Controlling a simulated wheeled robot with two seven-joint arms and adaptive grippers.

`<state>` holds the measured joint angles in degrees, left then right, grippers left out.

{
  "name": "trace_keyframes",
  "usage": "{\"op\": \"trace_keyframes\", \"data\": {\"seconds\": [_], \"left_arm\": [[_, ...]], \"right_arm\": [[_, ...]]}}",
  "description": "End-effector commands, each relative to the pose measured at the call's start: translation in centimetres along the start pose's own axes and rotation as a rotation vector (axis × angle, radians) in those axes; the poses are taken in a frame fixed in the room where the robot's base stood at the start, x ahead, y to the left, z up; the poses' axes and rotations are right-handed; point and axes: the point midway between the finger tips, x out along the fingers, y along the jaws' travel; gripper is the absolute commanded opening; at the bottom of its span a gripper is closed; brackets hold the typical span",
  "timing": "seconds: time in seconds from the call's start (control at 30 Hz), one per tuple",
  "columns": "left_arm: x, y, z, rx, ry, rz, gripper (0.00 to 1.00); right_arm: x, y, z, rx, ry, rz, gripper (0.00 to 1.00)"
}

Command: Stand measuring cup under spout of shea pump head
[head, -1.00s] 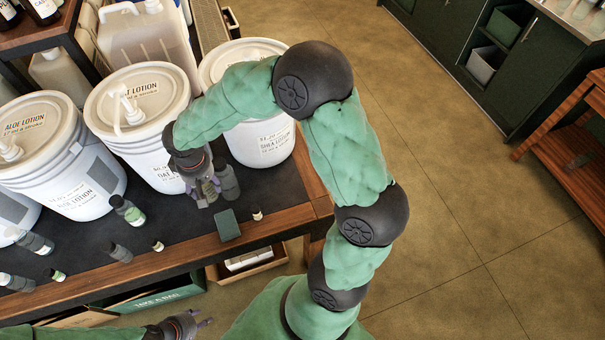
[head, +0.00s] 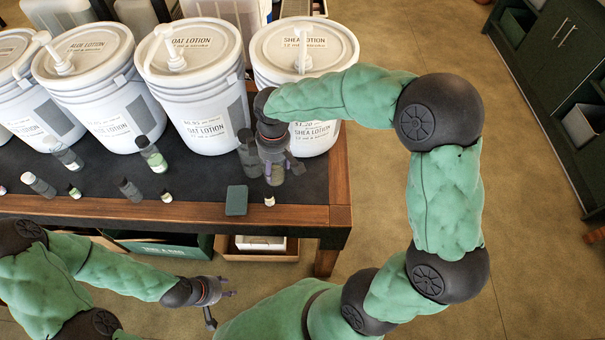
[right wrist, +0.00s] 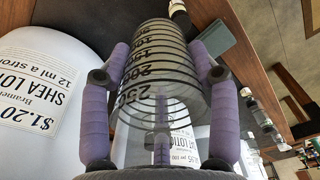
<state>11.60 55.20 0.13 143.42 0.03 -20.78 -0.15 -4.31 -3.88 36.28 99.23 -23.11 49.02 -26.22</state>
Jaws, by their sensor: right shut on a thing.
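The measuring cup (right wrist: 155,75) is clear with dark graduation marks; my right gripper (head: 276,170) is shut around it. The cup (head: 275,176) is small and partly hidden in the head view, in front of the shea bucket (head: 318,139). The shea bucket is white and labelled SHEA LOTION; its label also shows at left in the right wrist view (right wrist: 45,95). The white shea pump head (head: 303,60) stands on its lid, behind my right forearm, which hides part of the bucket. My left gripper (head: 220,303) is open and empty in front of the table.
Oat (head: 200,95) and aloe (head: 95,90) lotion buckets stand left of shea. A green block (head: 236,200) and a small vial (head: 269,201) lie near the table's front edge. Several small bottles stand farther left.

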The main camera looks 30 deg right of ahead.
Motion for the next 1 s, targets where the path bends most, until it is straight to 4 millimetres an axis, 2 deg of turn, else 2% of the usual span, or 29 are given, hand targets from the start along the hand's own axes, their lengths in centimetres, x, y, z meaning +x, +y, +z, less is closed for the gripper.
{"op": "trace_keyframes", "data": {"seconds": [0.03,0.2,0.4,0.77,1.0], "left_arm": [[0.6,-0.2,0.0,0.000,0.000,0.000,0.40],[1.7,-0.6,0.0,0.000,-0.001,0.000,0.40],[3.1,-1.1,-0.1,0.000,-0.001,0.000,0.40],[3.9,-1.4,-0.1,0.000,-0.001,0.000,0.40],[5.8,-2.1,-0.2,0.000,-0.001,0.000,0.40]], "right_arm": [[0.8,1.0,0.8,0.008,0.000,0.000,0.21],[2.3,3.8,3.2,0.008,0.000,0.000,0.21],[5.4,5.9,5.1,0.004,-0.001,0.000,0.21],[7.4,7.5,6.3,0.004,0.000,0.000,0.21],[10.6,7.7,6.8,0.001,0.000,0.000,0.21]]}}
